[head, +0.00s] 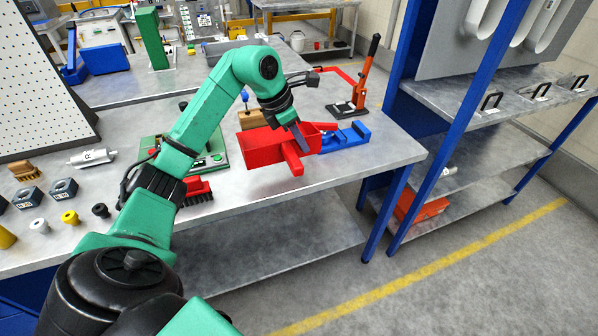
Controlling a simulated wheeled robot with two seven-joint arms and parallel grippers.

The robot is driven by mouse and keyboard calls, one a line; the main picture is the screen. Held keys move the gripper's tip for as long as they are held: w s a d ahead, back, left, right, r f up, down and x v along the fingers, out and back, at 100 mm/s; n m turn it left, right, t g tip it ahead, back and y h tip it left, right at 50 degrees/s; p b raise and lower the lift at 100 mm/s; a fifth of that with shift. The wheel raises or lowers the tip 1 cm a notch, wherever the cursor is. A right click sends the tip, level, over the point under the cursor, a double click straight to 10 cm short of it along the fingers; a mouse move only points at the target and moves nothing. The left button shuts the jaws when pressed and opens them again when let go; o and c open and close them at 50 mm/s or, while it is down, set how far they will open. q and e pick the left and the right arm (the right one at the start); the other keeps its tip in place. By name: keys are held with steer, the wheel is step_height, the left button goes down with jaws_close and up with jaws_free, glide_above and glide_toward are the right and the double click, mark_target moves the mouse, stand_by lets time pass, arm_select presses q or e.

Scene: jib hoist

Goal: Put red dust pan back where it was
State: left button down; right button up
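My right gripper is not in view.
A blue block fixture (345,138) stands close right of the pan. An orange lever press (362,80) and a red outline (340,74) are behind it. A red brush (197,190) and green board (212,155) lie left. Bare bench (375,160) shows at the front right.

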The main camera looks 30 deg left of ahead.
mark_target(284, 145)
arm_select(q)
steer(key=f, duration=0.5)
steer(key=shift+w+f, duration=0.4)
step_height(284, 145, down, 3)
steer(key=shift+w+r+p, duration=0.1)
steer(key=shift+r+p, duration=0.1)
steer(key=shift+p, duration=0.2)
step_height(284, 145, down, 3)
steer(key=shift+r, duration=0.2)
steer(key=shift+f, duration=0.15)
steer(key=c, duration=1)
jaws_free()
steer(key=shift+c, duration=0.2)
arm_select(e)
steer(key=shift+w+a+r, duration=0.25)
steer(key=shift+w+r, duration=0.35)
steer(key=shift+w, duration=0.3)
arm_select(q)
steer(key=b+v, duration=0.1)
steer(key=v, duration=1.1)
steer(key=shift+b, duration=0.3)
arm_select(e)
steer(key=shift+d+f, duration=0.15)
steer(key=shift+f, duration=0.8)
